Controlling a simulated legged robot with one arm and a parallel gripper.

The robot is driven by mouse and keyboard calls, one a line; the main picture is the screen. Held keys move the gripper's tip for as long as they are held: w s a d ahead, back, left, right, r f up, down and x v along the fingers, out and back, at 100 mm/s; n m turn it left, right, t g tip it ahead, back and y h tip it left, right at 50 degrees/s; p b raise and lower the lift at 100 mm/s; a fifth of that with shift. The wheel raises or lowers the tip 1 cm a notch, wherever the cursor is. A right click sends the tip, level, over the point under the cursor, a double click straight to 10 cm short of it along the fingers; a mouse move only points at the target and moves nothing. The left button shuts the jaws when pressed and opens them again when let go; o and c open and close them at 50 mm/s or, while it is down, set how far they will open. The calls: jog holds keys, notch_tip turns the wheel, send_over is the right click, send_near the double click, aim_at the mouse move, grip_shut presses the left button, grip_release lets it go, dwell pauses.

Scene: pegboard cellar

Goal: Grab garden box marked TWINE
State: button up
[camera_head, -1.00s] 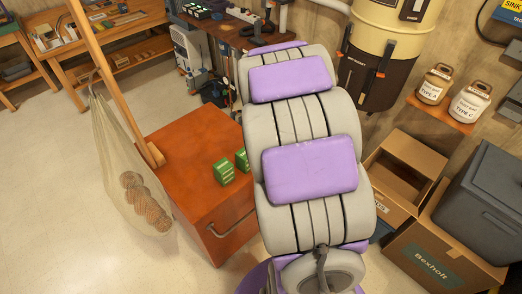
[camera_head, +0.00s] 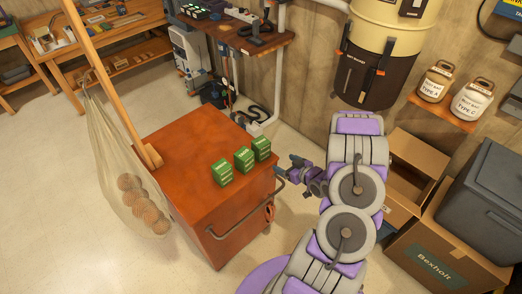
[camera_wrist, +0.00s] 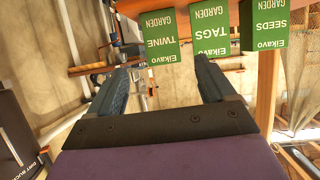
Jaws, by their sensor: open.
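The green garden box marked TWINE (camera_wrist: 165,38) shows upside down in the wrist view, ahead of the gap between my fingers. Beside it are the similar green TAGS box (camera_wrist: 208,36) and SEEDS box (camera_wrist: 264,28). In the head view the three boxes stand in a row on an orange-brown cabinet (camera_head: 180,147); the TWINE box (camera_head: 262,149) appears to be the rightmost, its label too small to read there. My gripper (camera_head: 281,163) is just right of the cabinet, empty and apart from the boxes. In the wrist view its dark fingers (camera_wrist: 162,70) are spread open.
A bar handle (camera_head: 243,221) runs along the cabinet's near side. A wooden post (camera_head: 110,85) and a net with round things (camera_head: 140,200) stand left. Open cardboard boxes (camera_head: 428,262) and a grey bin (camera_head: 485,190) are right.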

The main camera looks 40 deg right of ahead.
aim_at(265, 153)
jog(key=b+x, duration=0.2)
jog(key=x, duration=0.9)
jog(key=shift+w+a+f, duration=0.15)
jog(key=shift+w+f, duration=0.05)
jog(key=shift+w, duration=0.15)
jog(key=shift+r+b+x, duration=0.15)
jog(key=shift+b+x, duration=0.35)
jog(key=shift+x, duration=0.9)
jog(key=shift+r+b+x, duration=0.15)
jog(key=shift+b+x, duration=0.35)
jog(key=shift+x, duration=0.95)
jog(key=c, duration=0.8)
jog(key=shift+r, duration=0.15)
